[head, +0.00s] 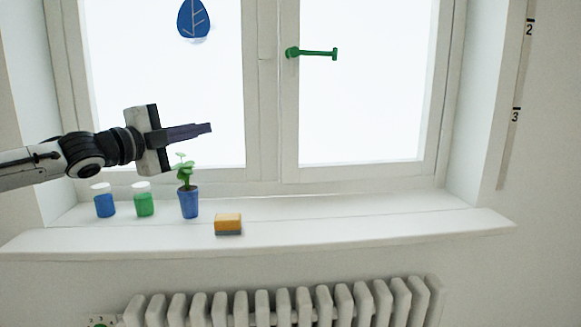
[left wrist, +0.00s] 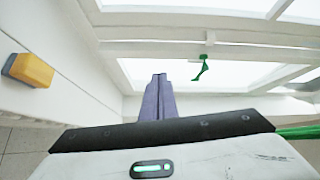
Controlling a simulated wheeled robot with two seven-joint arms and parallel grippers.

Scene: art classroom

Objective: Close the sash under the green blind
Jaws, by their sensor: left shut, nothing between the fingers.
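The right window sash (head: 291,130) has a white frame and a green handle (head: 318,54) whose lever points level to the right. The sash looks flush or nearly flush with the frame; I cannot tell if a small gap remains. The handle also shows in the left wrist view (left wrist: 201,70), beyond my fingers. My left gripper (head: 210,128) is shut and empty, in front of the left pane, left of the handle and below it; its fingers show in the left wrist view (left wrist: 159,78). No green blind shows in the head view. My right gripper is not in view.
On the sill (head: 350,226) stand a blue jar (head: 104,204), a green jar (head: 144,204), a plant in a blue pot (head: 189,203) and a yellow sponge (head: 228,222). The sill's right half is clear. A radiator (head: 290,308) is below. A blue leaf (head: 193,20) hangs at the left pane.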

